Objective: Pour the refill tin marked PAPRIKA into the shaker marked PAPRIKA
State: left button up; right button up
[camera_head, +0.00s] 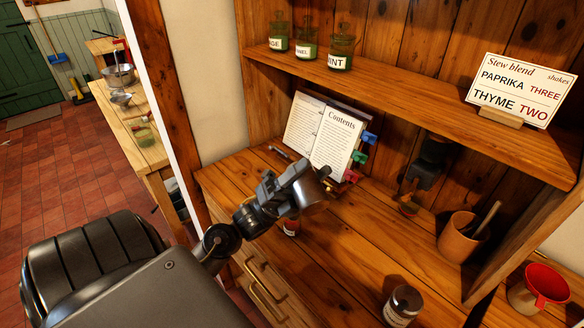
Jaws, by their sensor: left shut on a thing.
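My left gripper (296,181) is shut on a dark metal tin (314,197), held tilted above the wooden counter. No marking on the tin can be read. A small container (291,229) with a pale and red label stands on the counter just below, partly hidden by my gripper. Whether the tin's mouth is over it, I cannot tell. A jar (403,304) with a dark lid and white label stands at the front of the counter, its words unreadable. No PAPRIKA marking is legible on any container. My right gripper is not in view.
An open book (326,137) with coloured tabs stands behind my gripper. A sign (520,90) reading PAPRIKA THREE, THYME TWO and green jars (341,50) are on the shelf (400,82). The middle counter (355,240) is clear.

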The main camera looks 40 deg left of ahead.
pick_arm(q)
jog(key=shift+s, duration=0.1)
jog(key=shift+n, duration=0.4)
jog(key=shift+a+f+n+t+y, duration=0.15)
jog(key=shift+a+n+t+y, duration=0.05)
jog(key=shift+n+t+y, duration=0.85)
jog(key=shift+w+a+r+n+t+y+p, duration=0.25)
jog(key=shift+n+t+y+p, duration=0.6)
jog(key=shift+n+y, duration=1.05)
jog(key=shift+w+a+r+n+t+y+p, duration=0.3)
jog(key=shift+n+t+y+p, duration=0.55)
jog(key=shift+n+y, duration=1.05)
jog(key=shift+w+a+r+n+t+y+p, duration=0.1)
jog(key=shift+a+r+n+t+y+p, duration=0.2)
jog(key=shift+n+t+y+p, duration=1.05)
dwell(1.1)
